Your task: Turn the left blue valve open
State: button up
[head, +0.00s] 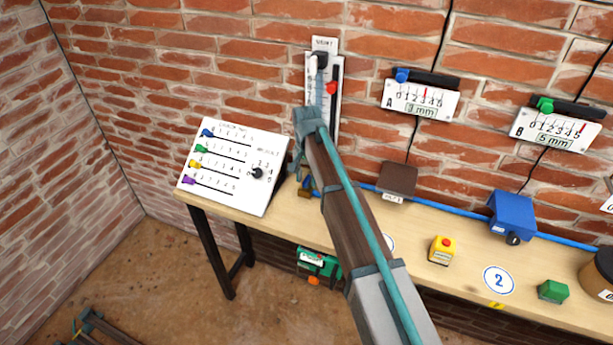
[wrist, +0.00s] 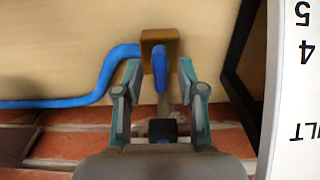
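The left blue valve is a brass-brown block (wrist: 173,41) with a flat blue handle (wrist: 161,76), in the upper middle of the wrist view. The handle points down the picture toward my palm. My gripper (wrist: 159,70) is open, with one finger on each side of the handle. Gaps show between the handle and both fingers. In the head view my arm hides most of the valve; a small brass and blue part (head: 304,192) shows beside the arm at the back edge of the table.
A blue hose (wrist: 100,85) runs left from the valve. A white panel with sliders (head: 232,165) stands close to the valve on the wooden table (head: 390,245). A brown box (head: 397,182), blue box (head: 513,215) and yellow button box (head: 441,250) stand to the right. A brick wall is behind.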

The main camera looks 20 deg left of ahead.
jog(key=shift+c, duration=0.2)
grip_shut()
jog(key=shift+n, duration=0.4)
jog(key=n, duration=0.3)
jog(key=shift+n, duration=0.4)
jog(key=n, duration=0.4)
jog(key=shift+w+b, duration=0.1)
jog(key=shift+b, duration=0.25)
jog(key=n, duration=0.9)
jog(key=shift+r, duration=0.1)
jog(key=shift+n, duration=0.3)
